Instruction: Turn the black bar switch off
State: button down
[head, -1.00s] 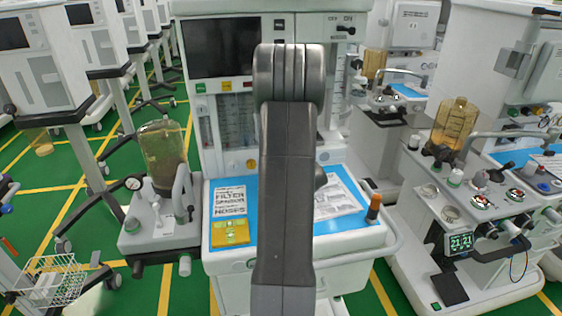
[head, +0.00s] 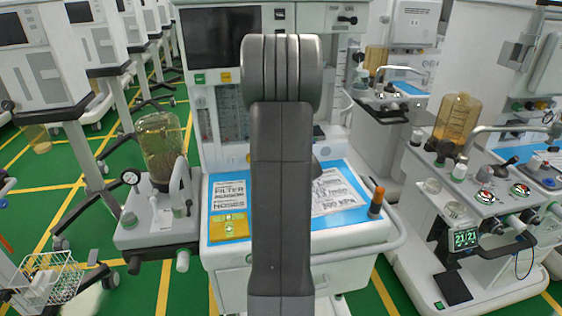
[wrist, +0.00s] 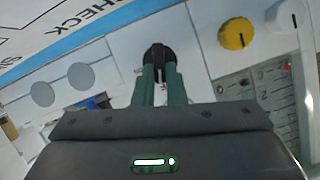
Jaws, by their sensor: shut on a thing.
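The black bar switch (wrist: 158,53) is on a pale panel at the upper middle of the wrist view. My gripper (wrist: 160,74) has green fingers, which are closed on the switch's near end, one on each side. A pale marking shows on the panel between the fingers, too small to read. In the head view, my arm hides the gripper and this switch.
A yellow dial (wrist: 236,34) sits right of the switch, and two grey round discs (wrist: 79,78) sit left. Other carts stand on both sides.

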jog(key=shift+a+f+n+h+b, duration=0.2)
jog(key=shift+n+h+b, duration=0.55)
jog(key=shift+b, duration=1.6)
jog(key=shift+r+n+b, duration=0.1)
jog(key=shift+n+b, duration=0.15)
jog(key=shift+b, duration=0.15)
jog(key=shift+a+r+b, duration=0.1)
jog(key=shift+r+b, duration=0.05)
jog(key=shift+b, duration=0.35)
jog(key=c, duration=1.5)
grip_release()
jog(key=shift+s, duration=0.1)
jog(key=p+v, duration=0.2)
jog(key=v, duration=1.1)
jog(key=shift+s+p, duration=0.3)
jog(key=shift+s, duration=0.1)
